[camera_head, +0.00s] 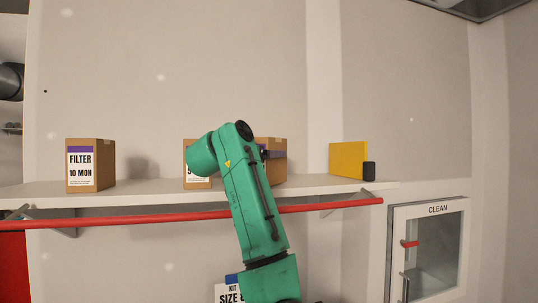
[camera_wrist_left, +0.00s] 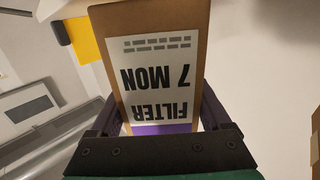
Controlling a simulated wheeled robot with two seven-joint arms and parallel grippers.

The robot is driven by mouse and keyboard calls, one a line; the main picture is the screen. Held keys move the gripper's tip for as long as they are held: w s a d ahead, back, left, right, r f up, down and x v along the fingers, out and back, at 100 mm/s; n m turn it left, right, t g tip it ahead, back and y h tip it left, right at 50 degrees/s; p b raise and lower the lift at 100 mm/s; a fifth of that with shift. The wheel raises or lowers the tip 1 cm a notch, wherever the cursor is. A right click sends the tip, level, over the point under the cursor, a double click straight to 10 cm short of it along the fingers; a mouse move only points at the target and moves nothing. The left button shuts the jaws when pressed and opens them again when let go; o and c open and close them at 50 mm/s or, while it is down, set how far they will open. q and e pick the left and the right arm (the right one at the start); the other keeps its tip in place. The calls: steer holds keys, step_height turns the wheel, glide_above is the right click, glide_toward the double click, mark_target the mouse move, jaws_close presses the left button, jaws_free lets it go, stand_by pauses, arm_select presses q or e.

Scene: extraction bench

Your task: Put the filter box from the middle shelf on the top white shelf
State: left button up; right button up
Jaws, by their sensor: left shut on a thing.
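A brown filter box labelled "FILTER 7 MON" fills the middle of the left wrist view (camera_wrist_left: 160,75), its label upside down there. My left gripper (camera_wrist_left: 160,108) is shut on it, with one dark finger along each side. In the head view the box (camera_head: 278,147) shows behind my green arm, at the level of the top white shelf (camera_head: 140,189). The arm hides much of the box and gripper, and I cannot tell whether its bottom touches the shelf. My right gripper is not in view.
A red rail (camera_head: 120,221) runs along the front. Below is a partly hidden "KIT SIZE" box (camera_head: 224,293).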

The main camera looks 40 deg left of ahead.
arm_select(q)
steer(key=shift+s+a+f, duration=0.1)
steer(key=shift+a+f+b, duration=0.2)
steer(key=shift+a+b, duration=0.05)
steer(key=shift+b, duration=0.05)
steer(key=o, duration=1.4)
steer(key=shift+w+a, duration=0.2)
steer(key=shift+w+f, duration=0.1)
steer(key=shift+d+r+p, duration=0.25)
steer(key=shift+r+p, duration=0.05)
steer(key=s+b, duration=0.3)
steer(key=s+f+b, duration=0.1)
steer(key=shift+s+d+b, duration=0.3)
steer(key=shift+s, duration=0.1)
steer(key=s+d+r+b, duration=0.1)
steer(key=s+b, duration=0.2)
steer(key=s, duration=0.4)
steer(key=shift+d, duration=0.25)
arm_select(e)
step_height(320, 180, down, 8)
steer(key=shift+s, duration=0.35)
